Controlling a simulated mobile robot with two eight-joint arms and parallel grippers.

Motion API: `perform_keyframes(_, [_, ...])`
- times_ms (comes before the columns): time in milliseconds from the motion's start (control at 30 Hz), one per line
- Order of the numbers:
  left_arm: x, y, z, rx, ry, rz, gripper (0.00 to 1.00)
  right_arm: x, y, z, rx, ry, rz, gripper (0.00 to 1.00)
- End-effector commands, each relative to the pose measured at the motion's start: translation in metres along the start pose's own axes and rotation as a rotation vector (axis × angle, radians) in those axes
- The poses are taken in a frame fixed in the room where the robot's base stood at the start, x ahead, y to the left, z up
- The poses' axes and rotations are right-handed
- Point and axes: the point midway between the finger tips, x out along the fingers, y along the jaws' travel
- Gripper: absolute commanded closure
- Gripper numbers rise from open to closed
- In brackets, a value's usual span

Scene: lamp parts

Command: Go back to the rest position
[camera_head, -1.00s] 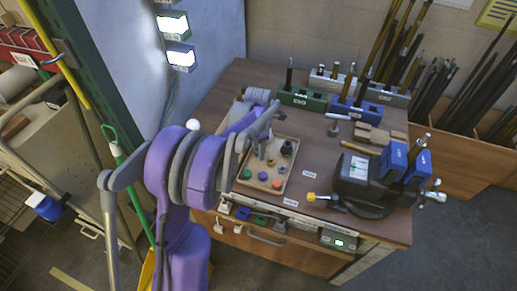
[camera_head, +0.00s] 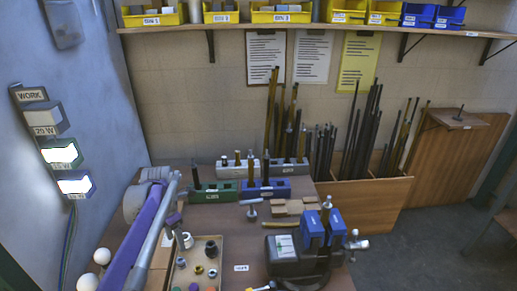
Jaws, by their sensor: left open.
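My left arm, purple and grey, enters from the bottom left and lies along the left side of the workbench (camera_head: 342,279). My left gripper (camera_head: 180,226) is small and partly hidden by the arm. It is open, near the far left corner of the beige parts tray (camera_head: 233,275). The tray holds several small parts, among them a dark cup-like part (camera_head: 211,248). I see nothing held between the fingers. My right gripper is not in view.
A dark vise (camera_head: 296,262) with blue jaws stands right of the tray. Green (camera_head: 214,192), blue (camera_head: 266,189) and grey (camera_head: 236,170) holders stand at the back. Wooden bins (camera_head: 365,200) hold rods. Lit lamp boxes (camera_head: 62,153) hang on the left wall.

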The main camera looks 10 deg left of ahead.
Motion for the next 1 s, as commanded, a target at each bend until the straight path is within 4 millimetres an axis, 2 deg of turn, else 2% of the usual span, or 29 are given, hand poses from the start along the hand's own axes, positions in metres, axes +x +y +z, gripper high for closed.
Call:
perform_keyframes(67, [-0.002, -0.006, 0.0, 0.039, -0.005, 0.005, 0.33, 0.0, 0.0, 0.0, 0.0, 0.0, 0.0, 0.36])
perform_keyframes(167, [-0.009, -0.025, 0.0, 0.192, -0.02, 0.025, 0.33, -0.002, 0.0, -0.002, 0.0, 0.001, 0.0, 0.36])
perform_keyframes(267, [-0.018, -0.058, -0.003, 0.467, -0.044, 0.069, 0.33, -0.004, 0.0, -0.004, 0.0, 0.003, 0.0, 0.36])
perform_keyframes(467, [-0.025, -0.135, -0.022, 1.153, -0.065, 0.205, 0.33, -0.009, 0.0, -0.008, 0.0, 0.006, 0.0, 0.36])
perform_keyframes(700, [-0.01, -0.214, -0.059, 1.954, -0.008, 0.412, 0.33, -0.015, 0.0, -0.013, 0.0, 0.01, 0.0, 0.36])
perform_keyframes(833, [0.004, -0.243, -0.077, 2.296, 0.059, 0.52, 0.33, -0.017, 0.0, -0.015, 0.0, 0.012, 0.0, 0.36])
perform_keyframes(1000, [0.017, -0.261, -0.09, 2.548, 0.131, 0.607, 0.33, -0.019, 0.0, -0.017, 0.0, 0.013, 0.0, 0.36])
